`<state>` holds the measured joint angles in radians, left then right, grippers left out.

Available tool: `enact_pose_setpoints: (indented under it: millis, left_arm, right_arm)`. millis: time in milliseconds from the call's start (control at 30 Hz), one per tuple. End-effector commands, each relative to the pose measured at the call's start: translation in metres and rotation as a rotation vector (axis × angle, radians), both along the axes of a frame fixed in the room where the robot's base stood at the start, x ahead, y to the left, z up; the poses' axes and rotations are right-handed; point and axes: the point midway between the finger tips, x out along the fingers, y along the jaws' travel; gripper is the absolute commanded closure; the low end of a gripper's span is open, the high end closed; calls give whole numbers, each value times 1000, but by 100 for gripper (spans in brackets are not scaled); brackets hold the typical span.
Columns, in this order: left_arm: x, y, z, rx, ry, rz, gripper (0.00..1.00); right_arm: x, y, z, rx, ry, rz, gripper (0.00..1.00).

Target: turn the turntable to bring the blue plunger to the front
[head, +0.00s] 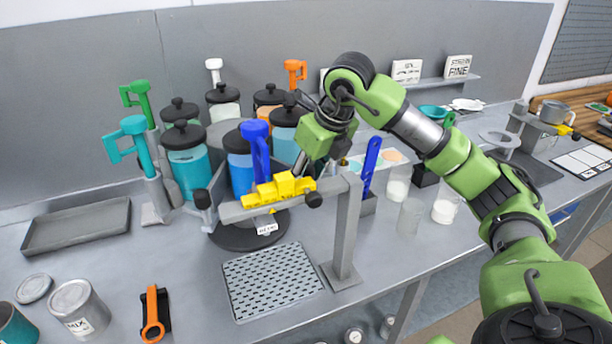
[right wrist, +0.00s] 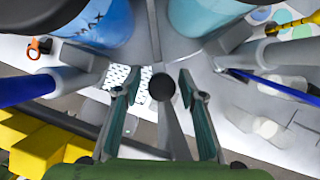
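The dark round turntable (head: 240,236) carries several jars with coloured plungers standing around it. The blue plunger (head: 257,140) stands at the front right of the turntable, behind the yellow clamp and grey beam. My right gripper (head: 314,168) points down at the turntable's right side. In the right wrist view its two teal-padded fingers (right wrist: 158,82) are apart, with a grey rod ending in a dark knob (right wrist: 162,87) between them; contact is not clear. A similar dark knob (head: 203,199) sticks out at the turntable's left. My left gripper is out of view.
A grey beam on a post (head: 346,230) with a yellow clamp (head: 278,190) crosses the turntable's front. A perforated mat (head: 270,280) lies before it. A blue spatula (head: 371,162) and clear beakers (head: 411,216) stand right. A grey tray (head: 78,226) lies left.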

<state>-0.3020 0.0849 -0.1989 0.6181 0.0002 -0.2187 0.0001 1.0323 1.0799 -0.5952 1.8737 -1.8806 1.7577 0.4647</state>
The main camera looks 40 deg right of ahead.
Motion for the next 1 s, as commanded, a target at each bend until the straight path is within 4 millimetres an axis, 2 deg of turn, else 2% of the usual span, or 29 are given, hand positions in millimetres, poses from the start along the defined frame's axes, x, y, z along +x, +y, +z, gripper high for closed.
enact_pose_setpoints:
  millis: [167,500,700,1000]
  left_arm:
    - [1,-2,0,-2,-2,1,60]
    - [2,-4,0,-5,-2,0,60]
    - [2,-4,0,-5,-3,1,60]
    - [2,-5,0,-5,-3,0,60]
  right_arm:
    - [-7,-1,21,0,-5,0,63]
    - [-35,-3,90,0,-7,1,63]
    - [-42,-3,106,1,-4,2,63]
    - [-45,-4,110,-1,-2,2,63]
